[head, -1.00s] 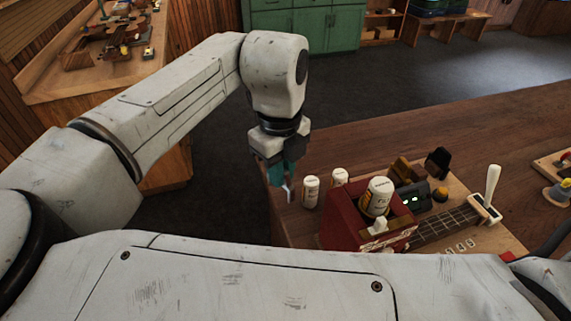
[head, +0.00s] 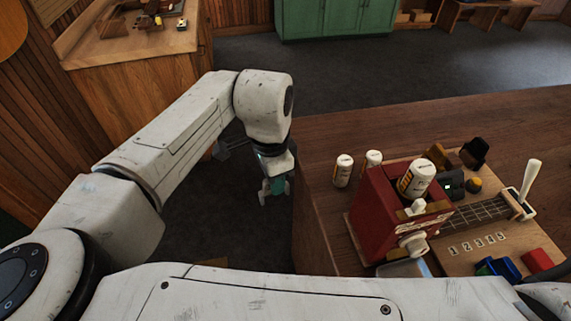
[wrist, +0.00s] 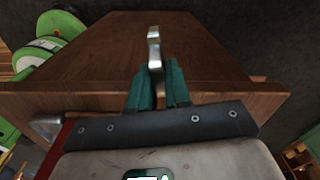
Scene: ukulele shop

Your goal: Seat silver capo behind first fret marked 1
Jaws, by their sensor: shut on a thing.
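My gripper (head: 273,187), with teal fingers, hangs beside the left edge of the bench. In the wrist view its fingers (wrist: 158,88) are shut on a silver, curved metal piece, the silver capo (wrist: 154,48), which sticks out past the fingertips. The ukulele neck (head: 474,216) lies on a wooden board at the right, well apart from my gripper. Number tags (head: 478,243) run along its near side, with 1 at the left end. The red box hides part of the neck's left end.
The red box (head: 375,222) stands between my gripper and the neck, with a white-and-yellow can (head: 415,178) on top. Two cans (head: 344,170) stand behind it. A white upright handle (head: 531,180) stands at the neck's right end. Blue (head: 497,268) and red (head: 537,261) pieces lie in front.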

